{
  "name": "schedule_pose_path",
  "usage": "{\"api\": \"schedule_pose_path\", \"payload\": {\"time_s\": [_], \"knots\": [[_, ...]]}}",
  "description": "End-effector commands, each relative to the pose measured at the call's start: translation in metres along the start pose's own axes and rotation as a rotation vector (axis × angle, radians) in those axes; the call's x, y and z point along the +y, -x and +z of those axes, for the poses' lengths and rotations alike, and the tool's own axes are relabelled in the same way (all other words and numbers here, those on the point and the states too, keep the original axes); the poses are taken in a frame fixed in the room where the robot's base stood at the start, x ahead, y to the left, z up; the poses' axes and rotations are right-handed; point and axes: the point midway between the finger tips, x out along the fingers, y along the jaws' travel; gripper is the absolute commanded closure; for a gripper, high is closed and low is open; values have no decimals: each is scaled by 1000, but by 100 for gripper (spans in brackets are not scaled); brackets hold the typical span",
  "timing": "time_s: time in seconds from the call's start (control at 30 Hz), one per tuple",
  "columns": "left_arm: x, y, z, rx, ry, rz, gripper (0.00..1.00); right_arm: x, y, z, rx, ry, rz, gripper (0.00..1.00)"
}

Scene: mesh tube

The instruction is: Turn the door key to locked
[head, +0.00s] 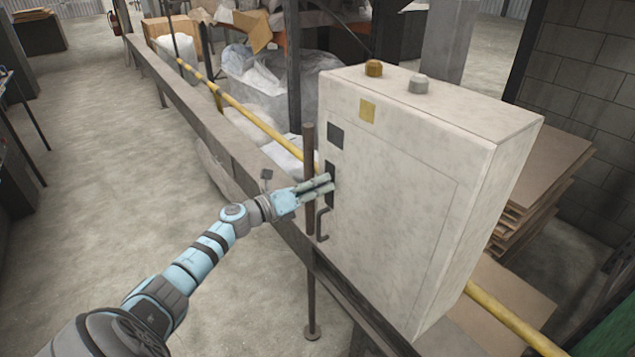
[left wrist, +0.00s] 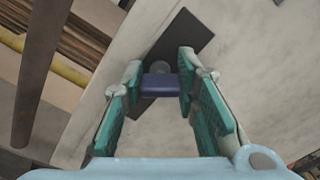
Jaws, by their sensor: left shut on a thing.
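A large pale cabinet (head: 400,190) stands on a rail, its door facing my left arm. A dark lock plate (head: 330,172) is on the door's left side; it also shows in the left wrist view (left wrist: 187,38). My left gripper (head: 331,183) is at this plate. In the left wrist view, the fingers (left wrist: 168,82) are closed on a dark blue key head (left wrist: 160,86), which sits in front of a round grey lock. The key lies roughly level in that picture, while the plate looks tilted. The key is hidden by the fingers in the head view. My right gripper is out of view.
A dark door handle (head: 321,225) is just below the gripper. A brown post (head: 308,180) and a yellow rail (head: 250,115) run close by. Boards (head: 540,185) are stacked at the right. Open floor (head: 120,200) lies to the left.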

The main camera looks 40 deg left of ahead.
Motion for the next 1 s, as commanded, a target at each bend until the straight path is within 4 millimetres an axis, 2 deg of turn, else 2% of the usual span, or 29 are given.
{"api": "schedule_pose_path", "payload": {"time_s": [0.6, 1.0], "knots": [[0, 0, 2, -1, 580, -2, 100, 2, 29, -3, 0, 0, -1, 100], [1, -1, 1, -1, 853, -4, 100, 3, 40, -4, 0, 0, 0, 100]]}}
